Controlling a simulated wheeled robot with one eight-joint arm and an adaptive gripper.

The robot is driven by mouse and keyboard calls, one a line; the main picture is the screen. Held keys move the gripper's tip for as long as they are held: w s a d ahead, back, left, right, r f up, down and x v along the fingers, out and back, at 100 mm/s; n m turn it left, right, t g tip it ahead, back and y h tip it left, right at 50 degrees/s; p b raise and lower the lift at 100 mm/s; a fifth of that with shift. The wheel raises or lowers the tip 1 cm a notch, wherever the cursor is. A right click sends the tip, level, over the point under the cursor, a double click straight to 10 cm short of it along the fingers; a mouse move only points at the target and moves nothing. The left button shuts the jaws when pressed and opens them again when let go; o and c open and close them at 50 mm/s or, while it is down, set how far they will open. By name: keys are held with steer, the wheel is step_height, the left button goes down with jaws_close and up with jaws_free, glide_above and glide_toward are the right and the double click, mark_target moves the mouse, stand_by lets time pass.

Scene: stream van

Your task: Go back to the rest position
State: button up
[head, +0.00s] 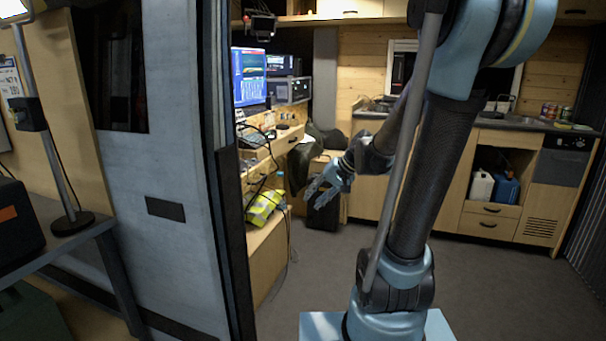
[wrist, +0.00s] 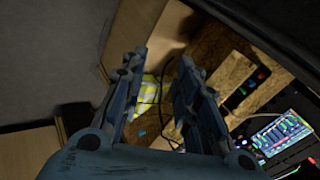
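My gripper (head: 320,192) hangs in the air inside the van, in the middle of the head view, at the end of my blue and dark arm. Its fingers point down and to the left, toward the bench side. In the wrist view my gripper (wrist: 163,66) has its two blue fingers apart with a gap between them. Nothing is held in the gap. A yellow hi-vis item (wrist: 148,95) shows beyond the fingers and does not look touched by them.
The yellow item (head: 263,207) lies on the low wooden shelf at left, below a desk with a monitor (head: 249,77). A grey partition (head: 180,130) stands at near left. A counter with a sink (head: 492,114) runs along the back. The floor (head: 500,280) at right is clear.

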steer(key=s+d+f+h, duration=0.3)
steer(key=s+d, duration=0.4)
steer(key=s, duration=0.3)
steer(key=s+d+f+n+g+h, duration=0.1)
steer(key=s+d+f+h, duration=0.2)
steer(key=s+d, duration=0.4)
steer(key=s+h, duration=0.1)
steer(key=s, duration=0.2)
steer(key=shift+d+f, duration=0.3)
steer(key=shift+d, duration=0.05)
steer(key=shift+w+f, duration=0.2)
steer(key=shift+w, duration=0.3)
steer(key=shift+d, duration=0.1)
